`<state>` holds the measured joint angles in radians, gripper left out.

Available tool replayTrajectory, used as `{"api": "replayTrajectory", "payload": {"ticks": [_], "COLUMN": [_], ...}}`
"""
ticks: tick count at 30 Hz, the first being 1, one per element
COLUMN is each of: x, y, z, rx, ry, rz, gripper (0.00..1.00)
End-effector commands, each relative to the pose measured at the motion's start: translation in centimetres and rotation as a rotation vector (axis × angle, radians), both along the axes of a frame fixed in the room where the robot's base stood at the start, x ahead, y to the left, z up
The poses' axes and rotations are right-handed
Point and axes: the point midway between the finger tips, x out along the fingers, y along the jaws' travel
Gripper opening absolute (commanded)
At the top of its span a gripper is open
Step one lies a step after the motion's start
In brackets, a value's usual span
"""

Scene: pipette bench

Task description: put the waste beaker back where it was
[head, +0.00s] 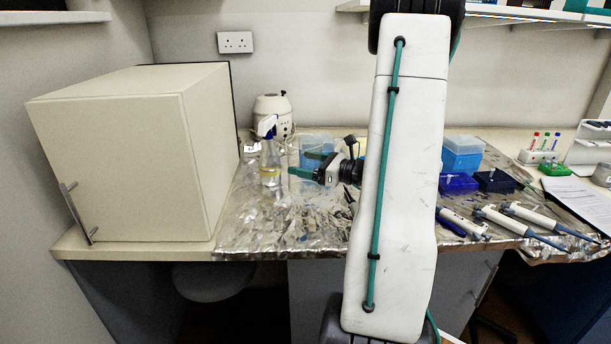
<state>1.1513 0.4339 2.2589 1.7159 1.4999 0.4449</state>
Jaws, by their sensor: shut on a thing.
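My gripper (304,165) reaches left from my arm, low over the foil-covered bench, with its two teal fingers apart. A clear, blue-tinted vessel (317,142), which looks like the waste beaker, stands upright at the fingers. My gripper is shut on it, though the fingers and the gripper body cover its lower part. I cannot tell whether its base touches the foil.
A spray bottle (270,160) stands close left of the gripper, with a white round device (272,112) behind it. A large cream cabinet (130,155) fills the left. Blue boxes (462,155) and several pipettes (505,222) lie to the right. The front foil (285,225) is clear.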

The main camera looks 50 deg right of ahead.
Motion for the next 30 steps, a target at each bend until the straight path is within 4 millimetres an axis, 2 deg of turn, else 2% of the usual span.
{"api": "replayTrajectory", "payload": {"ticks": [9,20,21,22,30], "x": [0.1,0.0,0.0,0.0,0.1], "y": [0.1,0.1,0.1,0.1,0.1], "z": [-3.4,-3.8,-3.7,-3.7,-3.4], "rx": [0.002,0.0,0.0,0.0,-0.002], "ry": [0.001,0.0,0.0,0.0,-0.001], "rz": [0.002,0.001,0.001,0.002,0.002], "gripper": [0.57,0.57,0.97,1.0,1.0]}}
